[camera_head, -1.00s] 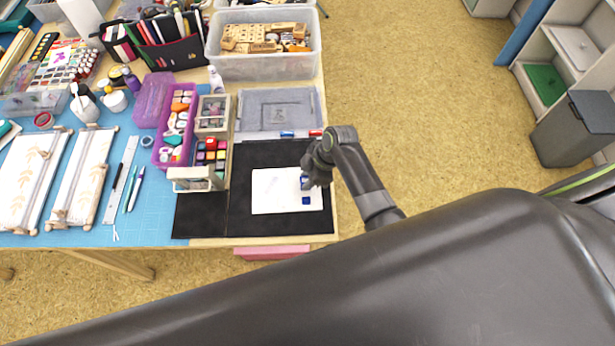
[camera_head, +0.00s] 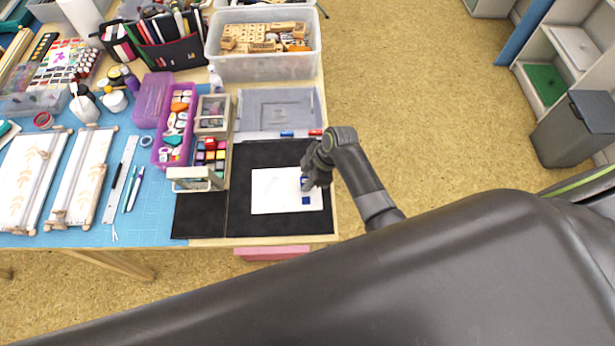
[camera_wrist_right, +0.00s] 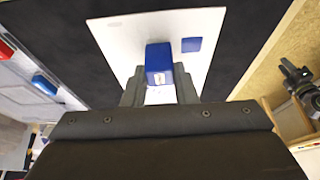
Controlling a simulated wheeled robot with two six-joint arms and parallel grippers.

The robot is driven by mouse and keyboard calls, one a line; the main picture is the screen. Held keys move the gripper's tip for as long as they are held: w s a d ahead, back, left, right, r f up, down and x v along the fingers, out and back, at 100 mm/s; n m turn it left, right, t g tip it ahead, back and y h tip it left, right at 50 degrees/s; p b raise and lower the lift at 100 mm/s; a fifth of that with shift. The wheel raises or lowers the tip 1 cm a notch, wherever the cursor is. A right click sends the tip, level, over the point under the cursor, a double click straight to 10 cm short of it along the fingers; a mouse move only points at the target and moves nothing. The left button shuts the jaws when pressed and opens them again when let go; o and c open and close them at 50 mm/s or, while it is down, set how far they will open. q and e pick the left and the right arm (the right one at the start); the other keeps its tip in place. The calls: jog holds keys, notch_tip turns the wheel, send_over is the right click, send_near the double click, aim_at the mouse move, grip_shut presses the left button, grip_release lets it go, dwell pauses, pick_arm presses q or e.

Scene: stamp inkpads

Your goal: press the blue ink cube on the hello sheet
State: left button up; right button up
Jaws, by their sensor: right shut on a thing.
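The blue ink cube (camera_wrist_right: 159,62) is between the fingers of my right gripper (camera_wrist_right: 160,88), which is shut on it. In the head view, my right gripper (camera_head: 307,181) is over the right part of the white hello sheet (camera_head: 274,190), and the cube (camera_head: 304,184) shows partly beneath it. The sheet also shows in the wrist view (camera_wrist_right: 117,42). A flat blue square (camera_wrist_right: 191,44) is on the sheet beside the cube; it shows in the head view (camera_head: 306,201) too. Whether the cube touches the sheet is unclear.
The sheet lies on a black mat (camera_head: 262,225) near the table's front right edge. A blue pad (camera_head: 287,134) and a red pad (camera_head: 315,133) are behind it. A wooden rack of colored ink cubes (camera_head: 197,179) stands left of the sheet. Bare mat surrounds the sheet.

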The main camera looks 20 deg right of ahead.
jog(key=shift+f, duration=0.45)
jog(key=shift+s+f, duration=0.1)
dwell(1.5)
jog(key=shift+r+p, duration=0.7)
jog(key=shift+p, duration=0.05)
jog(key=shift+r, duration=0.1)
notch_tip(320, 180, up, 5)
jog(key=p, duration=0.5)
jog(key=shift+r+p, duration=0.2)
jog(key=shift+p, duration=0.2)
